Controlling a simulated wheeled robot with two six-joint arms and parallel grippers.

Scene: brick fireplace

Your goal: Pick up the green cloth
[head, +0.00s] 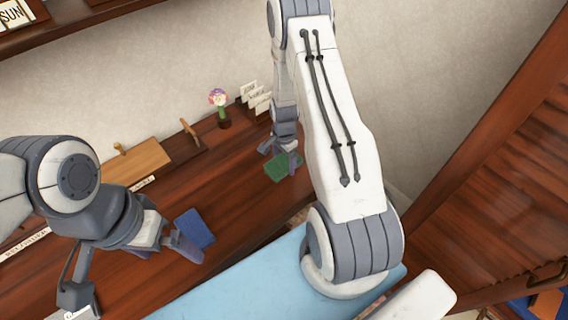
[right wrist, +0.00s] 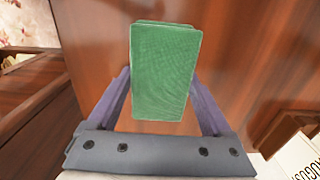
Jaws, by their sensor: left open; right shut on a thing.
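The green cloth (head: 284,167) is a small folded rectangle at the right part of the dark wooden surface in the head view. My right gripper (head: 280,152) is shut on it. In the right wrist view the green cloth (right wrist: 165,70) sits between the two fingers of my right gripper (right wrist: 165,98), its flat face to the camera. I cannot tell whether it is clear of the wood. My left gripper (head: 130,272) is open and empty at the lower left, its right finger close to a folded blue cloth (head: 194,228).
A flower in a small pot (head: 222,108) and a holder with white cards (head: 256,97) stand behind the right gripper. Wooden boards (head: 140,162) lie to the left. A light blue surface (head: 240,285) is in front, and a slatted wooden panel (head: 500,200) at right.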

